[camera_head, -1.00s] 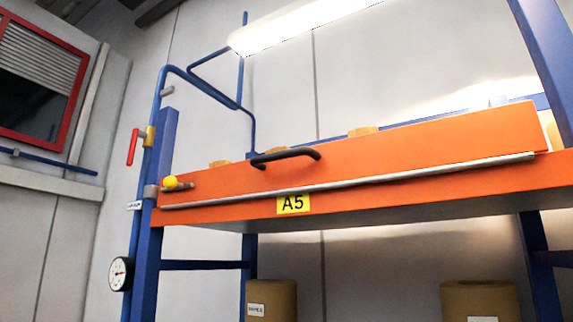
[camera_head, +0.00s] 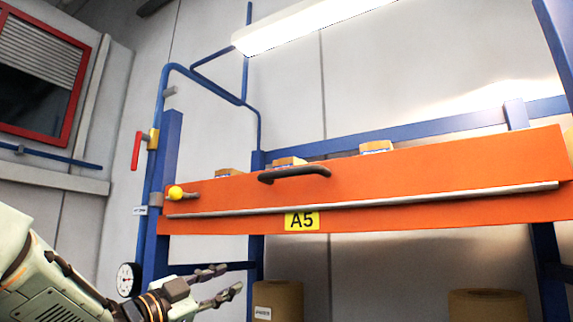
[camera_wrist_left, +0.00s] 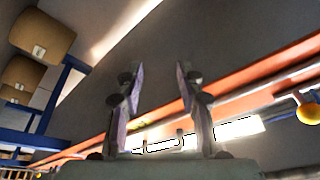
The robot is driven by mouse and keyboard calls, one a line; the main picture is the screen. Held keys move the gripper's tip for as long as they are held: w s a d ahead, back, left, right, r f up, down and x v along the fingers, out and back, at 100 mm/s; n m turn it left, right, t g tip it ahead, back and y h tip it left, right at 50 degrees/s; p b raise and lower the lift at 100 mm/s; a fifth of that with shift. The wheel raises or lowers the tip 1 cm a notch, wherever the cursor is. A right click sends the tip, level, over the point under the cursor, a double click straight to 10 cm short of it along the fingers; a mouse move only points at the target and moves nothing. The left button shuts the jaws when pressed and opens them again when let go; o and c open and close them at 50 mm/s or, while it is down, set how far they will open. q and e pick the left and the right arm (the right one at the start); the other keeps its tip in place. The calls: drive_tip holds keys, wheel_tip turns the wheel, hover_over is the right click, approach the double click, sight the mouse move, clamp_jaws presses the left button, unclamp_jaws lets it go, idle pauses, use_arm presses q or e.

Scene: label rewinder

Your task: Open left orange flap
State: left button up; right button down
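The orange flap (camera_head: 420,168) spans the front of the blue rack in the head view, with a black handle (camera_head: 295,173) on its upper left part. A metal rod (camera_head: 370,204) runs along its lower part, above a yellow A5 label (camera_head: 301,221). A yellow knob (camera_head: 176,193) sits at its left end. My left gripper (camera_head: 232,281) is below the flap, left of centre, apart from it, open and empty. In the left wrist view the open fingers (camera_wrist_left: 155,88) point up, with the orange edge (camera_wrist_left: 240,85) and yellow knob (camera_wrist_left: 309,108) to their right. My right gripper is not in view.
Blue posts and a bent blue pipe (camera_head: 205,83) with a red lever (camera_head: 136,151) and a gauge (camera_head: 129,279) stand at the left. Brown rolls (camera_head: 278,300) are below the flap. Boxes (camera_head: 289,162) show behind it. A lamp (camera_head: 310,22) hangs above.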

use_arm(q)
drive_tip(key=s+d+r+m+g+h, duration=0.1)
drive_tip(key=s+r+m+g+h, duration=0.15)
drive_tip(key=r+m, duration=0.4)
drive_tip(key=s+d+r+m+g+h, duration=0.2)
drive_tip(key=s+r+m+h, duration=0.1)
drive_tip(key=r, duration=0.6)
drive_tip(key=m+g, duration=0.7)
drive_tip(key=m, duration=0.3)
approach(283, 173)
drive_tip(key=w+x, duration=0.1)
drive_tip(key=x, duration=0.2)
drive_tip(key=shift+h, duration=0.25)
drive_tip(key=p+x, duration=0.1)
drive_tip(key=x, duration=0.1)
drive_tip(key=p+x, duration=0.1)
drive_tip(key=x, duration=0.1)
drive_tip(key=s+p+x, duration=0.1)
drive_tip(key=x, duration=0.1)
drive_tip(key=shift+d, duration=0.4)
drive_tip(key=shift+w+d, duration=0.3)
drive_tip(key=shift+d, duration=0.15)
drive_tip(key=shift+w+n, duration=0.2)
drive_tip(key=shift+n, duration=0.05)
drive_tip(key=shift+c, duration=0.3)
drive_tip(key=shift+s+d, duration=0.1)
drive_tip(key=shift+s, duration=0.1)
drive_tip(key=c, duration=0.3)
clamp_jaws()
